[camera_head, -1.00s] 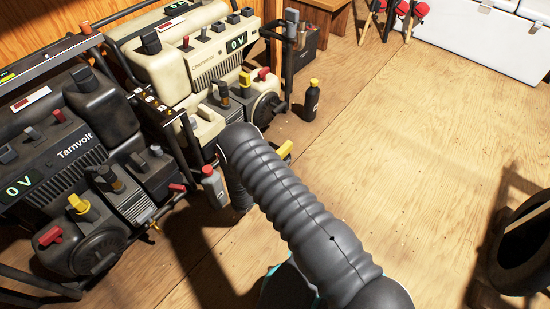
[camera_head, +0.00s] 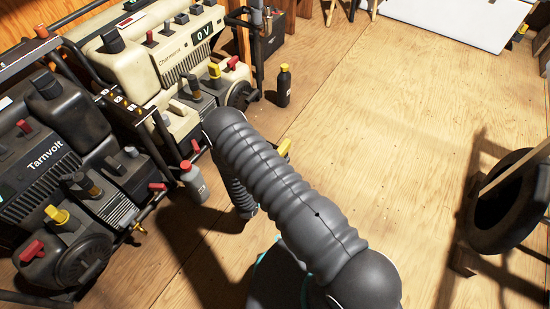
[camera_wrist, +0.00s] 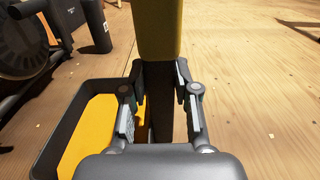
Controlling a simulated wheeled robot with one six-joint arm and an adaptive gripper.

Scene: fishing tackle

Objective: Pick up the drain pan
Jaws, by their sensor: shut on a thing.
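The drain pan (camera_wrist: 58,137) is a dark, low tray with a yellow inside. It shows at the left of the wrist view, beside and partly behind my gripper (camera_wrist: 158,97). A yellow block (camera_wrist: 158,30) on a dark upright part stands straight ahead, and my fingers are shut on that dark part, which looks like the pan's side. In the head view only a small yellow piece (camera_head: 285,147) shows past my arm. My arm hides the fingers and most of the pan there. I cannot tell whether the pan is clear of the floor.
A dark generator (camera_head: 50,160) and a cream one (camera_head: 160,60) stand at left. A grey bottle with a red cap (camera_head: 193,182) and a black bottle with a yellow cap (camera_head: 284,88) stand near them. A tyre (camera_head: 500,205) is at right. The middle floor is clear.

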